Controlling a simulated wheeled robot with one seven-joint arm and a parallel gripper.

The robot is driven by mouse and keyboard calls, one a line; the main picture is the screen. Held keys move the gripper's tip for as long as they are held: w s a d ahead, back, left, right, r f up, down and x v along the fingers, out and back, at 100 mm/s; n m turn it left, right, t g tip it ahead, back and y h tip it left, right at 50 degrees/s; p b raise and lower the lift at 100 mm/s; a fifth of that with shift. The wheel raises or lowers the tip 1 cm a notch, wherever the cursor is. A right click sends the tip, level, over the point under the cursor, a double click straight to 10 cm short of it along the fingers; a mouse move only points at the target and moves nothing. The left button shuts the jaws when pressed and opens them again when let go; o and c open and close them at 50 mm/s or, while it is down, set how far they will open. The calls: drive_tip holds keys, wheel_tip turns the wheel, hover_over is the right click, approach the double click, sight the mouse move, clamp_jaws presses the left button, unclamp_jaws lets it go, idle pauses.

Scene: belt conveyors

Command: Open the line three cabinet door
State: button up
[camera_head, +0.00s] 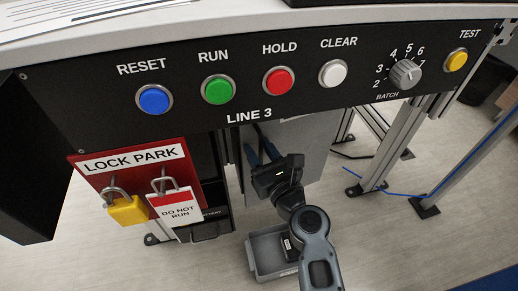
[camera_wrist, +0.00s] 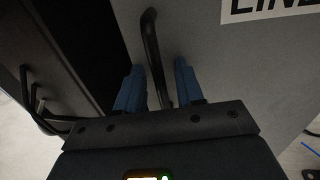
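The line three cabinet door is a plain grey panel (camera_head: 308,148) under the LINE 3 console in the head view. In the wrist view the door (camera_wrist: 225,65) fills the right side, with part of a white label reading "LINE" at the top. A black bar handle (camera_wrist: 150,38) stands near its left edge. My gripper (camera_head: 261,150) is at the door, below the console. In the wrist view its blue fingers (camera_wrist: 158,72) are apart, one on each side of the handle, with visible gaps. I cannot tell how deep the handle sits between them.
The black LINE 3 console (camera_head: 200,122) with several buttons and a batch knob (camera_head: 405,74) overhangs my gripper. A red lock park board (camera_head: 97,178) with a yellow padlock (camera_head: 127,211) and tag hangs left. Metal legs (camera_head: 389,145) stand right. A dark space (camera_wrist: 80,50) lies left of the door.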

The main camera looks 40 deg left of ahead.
drive_tip(key=w+p+v, duration=0.1)
drive_tip(key=p+v, duration=0.1)
drive_tip(key=v, duration=0.7)
drive_tip(key=shift+d, duration=0.25)
idle(0.6)
drive_tip(key=shift+w+r, duration=0.1)
idle(0.6)
